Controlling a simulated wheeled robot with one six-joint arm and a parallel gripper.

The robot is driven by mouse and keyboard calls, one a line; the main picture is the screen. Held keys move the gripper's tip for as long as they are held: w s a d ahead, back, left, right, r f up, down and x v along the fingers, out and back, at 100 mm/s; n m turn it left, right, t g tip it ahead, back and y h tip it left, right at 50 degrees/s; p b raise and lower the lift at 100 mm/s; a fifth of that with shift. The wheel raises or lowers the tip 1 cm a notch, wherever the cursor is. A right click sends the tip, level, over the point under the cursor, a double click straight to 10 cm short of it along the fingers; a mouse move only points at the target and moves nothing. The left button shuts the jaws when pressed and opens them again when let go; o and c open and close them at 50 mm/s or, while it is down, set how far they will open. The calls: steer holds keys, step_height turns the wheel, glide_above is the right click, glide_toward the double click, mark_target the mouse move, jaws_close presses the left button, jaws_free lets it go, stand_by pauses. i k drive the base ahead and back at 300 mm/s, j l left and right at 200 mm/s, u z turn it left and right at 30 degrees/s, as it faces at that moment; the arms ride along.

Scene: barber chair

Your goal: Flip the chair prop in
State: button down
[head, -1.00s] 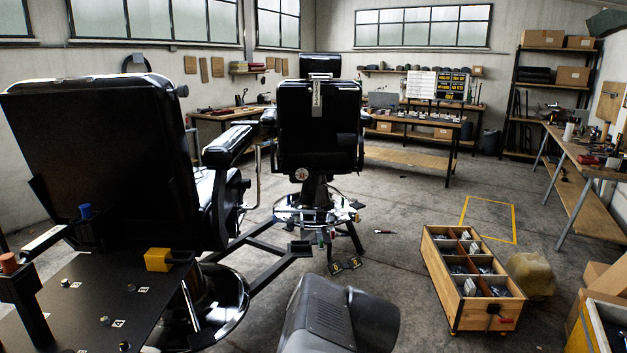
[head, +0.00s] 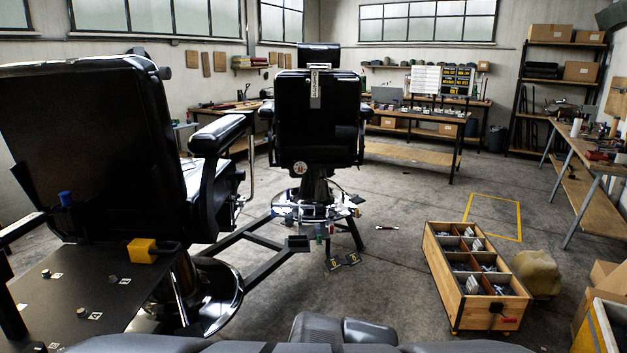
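A large black barber chair (head: 85,140) stands at the near left with its back to me, its left side cut by the frame edge. A black plate (head: 70,310) in front of it carries a yellow block (head: 142,251) with a dark handle. A blue knob (head: 66,199) shows at the chair back's lower edge. A second black barber chair (head: 318,120) stands upright farther off, on a round chrome base. I cannot tell which part is the prop. My gripper is out of view; only grey links of my arm show along the bottom edge.
A wooden crate (head: 455,294) with compartments stands on the floor at right, beside a tan canister (head: 537,274). Black floor beams (head: 260,245) run between the chairs. Workbenches (head: 590,170) line the right and back.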

mark_target(141, 249)
steer(key=i+j+u, duration=0.2)
steer(key=i+j, duration=0.5)
